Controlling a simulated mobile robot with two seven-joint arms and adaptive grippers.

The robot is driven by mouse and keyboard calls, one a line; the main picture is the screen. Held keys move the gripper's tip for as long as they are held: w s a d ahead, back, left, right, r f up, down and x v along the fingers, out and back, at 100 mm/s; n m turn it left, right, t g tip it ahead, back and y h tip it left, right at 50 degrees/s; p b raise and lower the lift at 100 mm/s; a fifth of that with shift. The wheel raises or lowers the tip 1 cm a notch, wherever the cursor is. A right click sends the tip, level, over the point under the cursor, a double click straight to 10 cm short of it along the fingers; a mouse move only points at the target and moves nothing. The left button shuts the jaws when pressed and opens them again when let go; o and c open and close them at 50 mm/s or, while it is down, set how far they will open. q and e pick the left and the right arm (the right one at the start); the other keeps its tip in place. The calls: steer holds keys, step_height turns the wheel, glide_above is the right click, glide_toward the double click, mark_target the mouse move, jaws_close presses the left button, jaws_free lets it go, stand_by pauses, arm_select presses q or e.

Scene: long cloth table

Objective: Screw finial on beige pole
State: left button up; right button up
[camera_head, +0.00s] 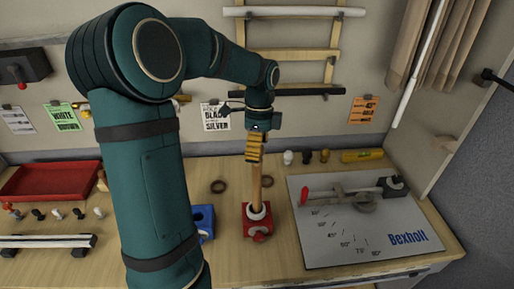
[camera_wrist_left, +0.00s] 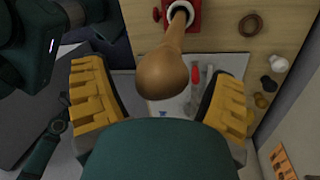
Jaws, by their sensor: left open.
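The beige wooden pole (camera_head: 254,190) stands upright in a red holder (camera_head: 257,229) with a white collar. In the left wrist view a rounded brown wooden finial (camera_wrist_left: 162,80) sits at the pole's near end; I cannot tell how tightly they are joined. My left gripper (camera_head: 254,150) is above the pole and hides its top in the head view. Its yellow fingers are open, one on each side of the finial, with visible gaps in the wrist view. My right gripper is not in view.
A blue holder (camera_head: 203,221) stands left of the red one. A Bexholt angle board (camera_head: 345,238) lies to the right. Several small finials (camera_head: 325,155) and a yellow item (camera_head: 362,155) stand at the back. A red tray (camera_head: 50,181) is at the left.

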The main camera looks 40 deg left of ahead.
arm_select(q)
steer(key=n, duration=0.4)
steer(key=shift+n+t+h, duration=0.3)
steer(key=n, duration=0.6)
steer(key=n+t, duration=0.1)
steer(key=n, duration=0.2)
steer(key=shift+t, duration=0.3)
steer(key=c, duration=1.2)
steer(key=m+g, duration=0.1)
steer(key=m, duration=0.3)
steer(key=shift+m, duration=0.4)
steer(key=m+g, duration=0.1)
steer(key=m, duration=0.4)
steer(key=shift+m, duration=0.4)
steer(key=o, duration=1.2)
